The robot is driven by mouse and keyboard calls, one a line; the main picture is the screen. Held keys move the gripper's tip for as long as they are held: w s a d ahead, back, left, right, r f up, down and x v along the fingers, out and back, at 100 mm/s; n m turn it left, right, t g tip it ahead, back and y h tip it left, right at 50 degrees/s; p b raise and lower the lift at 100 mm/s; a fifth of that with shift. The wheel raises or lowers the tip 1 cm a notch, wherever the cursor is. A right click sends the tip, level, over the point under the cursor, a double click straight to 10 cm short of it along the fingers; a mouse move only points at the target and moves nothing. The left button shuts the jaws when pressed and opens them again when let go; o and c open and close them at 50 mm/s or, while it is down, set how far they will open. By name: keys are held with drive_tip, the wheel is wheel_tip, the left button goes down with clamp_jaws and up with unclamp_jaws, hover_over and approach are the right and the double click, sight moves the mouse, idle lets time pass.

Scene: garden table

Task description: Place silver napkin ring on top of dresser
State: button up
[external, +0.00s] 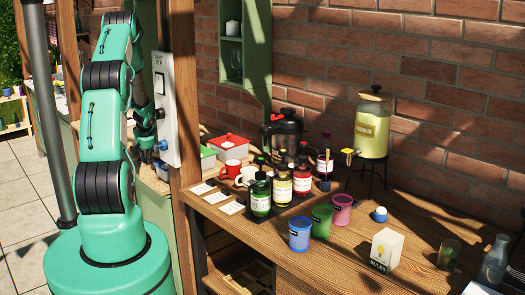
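I cannot make out a silver napkin ring in this view. No piece here is clearly the dresser; a wooden counter (335,257) with open shelving below fills the right side. My gripper (158,147) is at the far end of my green arm, left of the wooden post. It is small, dark and partly hidden by the arm, close to a white panel on the post. A small blue shape shows at its tip; I cannot tell whether it is part of the gripper or something held.
The counter carries several bottles (282,184), blue (300,234), green (321,221) and pink cups (341,209), a light-bulb box (386,249) and a yellow drink dispenser (373,125). The wooden post (184,80) stands between my arm and the counter. A brick wall closes the back.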

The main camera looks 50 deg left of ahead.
drive_tip(key=shift+r, duration=0.1)
drive_tip(key=shift+r, duration=0.1)
drive_tip(key=p+v, duration=0.1)
drive_tip(key=v, duration=1.1)
drive_tip(key=shift+p, duration=0.3)
idle(0.5)
